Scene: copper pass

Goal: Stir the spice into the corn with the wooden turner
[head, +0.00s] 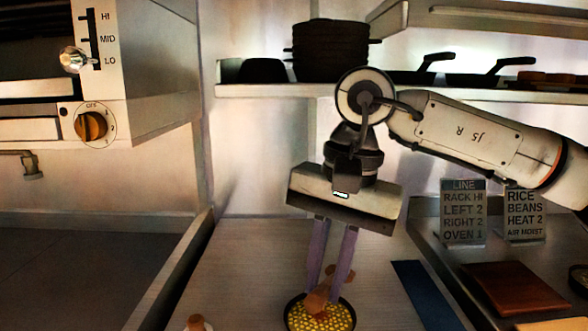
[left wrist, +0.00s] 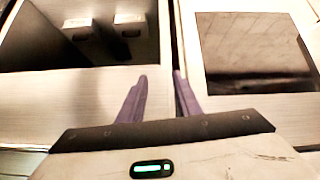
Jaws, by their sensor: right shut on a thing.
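A dark round pan (head: 289,312) at the bottom edge of the head view holds yellow corn (head: 335,318). My right gripper (head: 329,284) points down above it, shut on the brown wooden turner (head: 317,302). The turner's lower end is at the corn; whether it touches the pan bottom is hidden. I cannot make out the spice on the corn. My left gripper (left wrist: 160,77) shows only in the left wrist view, with its purple fingers apart and nothing between them.
A small wood-topped object (head: 196,322) stands left of the pan. A dark blue strip (head: 425,292) lies to the right, then a brown board (head: 515,288) and two sign cards (head: 463,212). A shelf (head: 270,90) with stacked dark pans (head: 330,50) runs behind. Counter between is clear.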

